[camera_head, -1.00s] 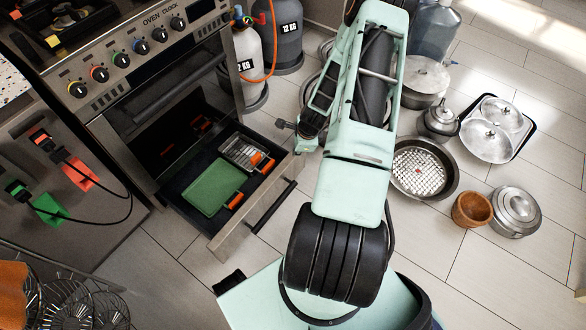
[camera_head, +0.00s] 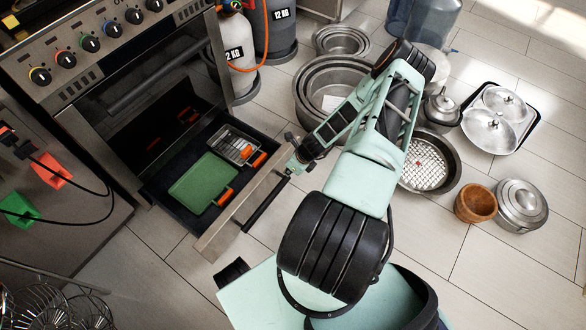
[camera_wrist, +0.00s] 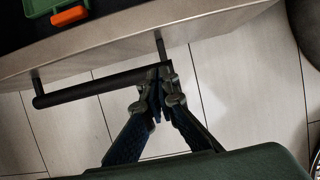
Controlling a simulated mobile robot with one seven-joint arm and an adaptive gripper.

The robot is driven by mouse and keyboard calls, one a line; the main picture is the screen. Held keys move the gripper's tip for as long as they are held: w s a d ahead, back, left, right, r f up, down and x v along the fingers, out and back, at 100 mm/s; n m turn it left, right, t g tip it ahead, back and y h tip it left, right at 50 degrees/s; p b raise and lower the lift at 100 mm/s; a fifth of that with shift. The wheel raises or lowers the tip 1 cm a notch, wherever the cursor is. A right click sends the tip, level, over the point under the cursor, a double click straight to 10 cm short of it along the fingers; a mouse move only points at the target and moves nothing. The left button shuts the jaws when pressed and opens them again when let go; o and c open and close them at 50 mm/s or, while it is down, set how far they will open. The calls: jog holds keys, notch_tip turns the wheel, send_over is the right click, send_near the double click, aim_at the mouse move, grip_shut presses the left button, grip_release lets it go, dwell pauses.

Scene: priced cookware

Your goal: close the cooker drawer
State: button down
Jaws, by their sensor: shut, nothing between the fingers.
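The cooker drawer (camera_head: 213,239) stands pulled out below the oven, its steel front facing the floor area. Its black bar handle (camera_head: 266,205) runs along the front, and also shows in the wrist view (camera_wrist: 90,88). A green board (camera_head: 203,181) and a metal grater with orange ends (camera_head: 235,148) lie inside. My gripper (camera_head: 294,166) is low, just outside the front near its right end. In the wrist view my gripper (camera_wrist: 158,88) is shut and empty, its fingertips close to the handle's right end. Whether they touch it I cannot tell.
The oven (camera_head: 150,85) with coloured knobs is behind the drawer. Gas cylinders (camera_head: 275,30) stand at its right. Large pots (camera_head: 322,92), a round pan (camera_head: 440,179) and a wooden bowl (camera_head: 476,204) stand on the floor at right. Tiled floor before the drawer is clear.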

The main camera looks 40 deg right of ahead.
jog(key=shift+w+a+f+b, duration=0.15)
jog(key=shift+w+a, duration=0.1)
jog(key=shift+w, duration=0.45)
jog(key=shift+w+a+f+b, duration=0.15)
jog(key=shift+w+a, duration=0.1)
jog(key=shift+w, duration=0.4)
jog(key=shift+w+a+f+b, duration=0.15)
jog(key=shift+w+a, duration=0.1)
jog(key=shift+w, duration=0.45)
